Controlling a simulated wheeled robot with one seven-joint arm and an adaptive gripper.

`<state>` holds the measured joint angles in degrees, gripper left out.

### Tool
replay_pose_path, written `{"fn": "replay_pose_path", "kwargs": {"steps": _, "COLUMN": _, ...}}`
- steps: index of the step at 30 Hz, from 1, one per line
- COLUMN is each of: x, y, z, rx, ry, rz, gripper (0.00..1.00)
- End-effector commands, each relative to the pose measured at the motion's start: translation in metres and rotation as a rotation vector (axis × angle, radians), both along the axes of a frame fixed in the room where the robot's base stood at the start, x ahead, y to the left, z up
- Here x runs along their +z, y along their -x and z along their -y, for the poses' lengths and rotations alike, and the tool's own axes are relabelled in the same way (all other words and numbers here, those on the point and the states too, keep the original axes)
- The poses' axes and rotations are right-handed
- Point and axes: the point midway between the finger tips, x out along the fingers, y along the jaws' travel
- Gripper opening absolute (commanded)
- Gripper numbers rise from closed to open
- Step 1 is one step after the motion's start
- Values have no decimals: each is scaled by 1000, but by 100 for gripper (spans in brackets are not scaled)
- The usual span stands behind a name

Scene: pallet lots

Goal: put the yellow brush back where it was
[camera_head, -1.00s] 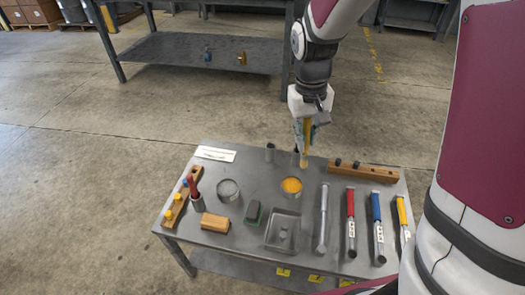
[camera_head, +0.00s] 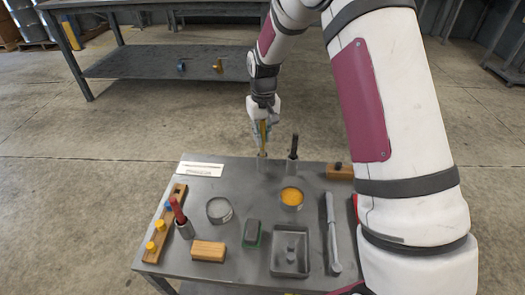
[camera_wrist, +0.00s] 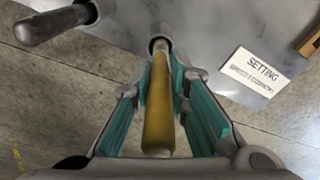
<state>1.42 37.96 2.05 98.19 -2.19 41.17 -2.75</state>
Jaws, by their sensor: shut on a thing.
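The yellow brush (camera_head: 263,133) is upright in my gripper (camera_head: 263,124), near the back edge of the grey table (camera_head: 240,177). Its yellow handle (camera_wrist: 158,110) lies between the teal finger pads in the wrist view. The lower end of the brush meets the mouth of a small grey holder (camera_head: 262,165), which also shows in the wrist view (camera_wrist: 159,44). It seems to reach into the mouth; how deep is hidden. My gripper is shut on the handle, above the holder.
A black-handled tool (camera_head: 293,147) stands upright in a holder just to the right. A pot of orange paint (camera_head: 291,197), a grey tin (camera_head: 219,210) and a metal tray (camera_head: 290,262) are nearer. A white label card (camera_head: 201,169) lies to the left.

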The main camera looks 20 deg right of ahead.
Motion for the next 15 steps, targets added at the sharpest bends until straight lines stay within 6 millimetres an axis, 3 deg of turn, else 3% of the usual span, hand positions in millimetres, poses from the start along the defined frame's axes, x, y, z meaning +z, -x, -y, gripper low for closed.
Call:
{"fn": "replay_pose_path", "kwargs": {"steps": 9, "x": -44, "y": 0, "z": 0, "rx": 0, "ry": 0, "rz": -1, "gripper": 0}}
{"fn": "replay_pose_path", "kwargs": {"steps": 15, "x": -46, "y": 0, "z": 0, "rx": 0, "ry": 0, "rz": 1, "gripper": 0}}
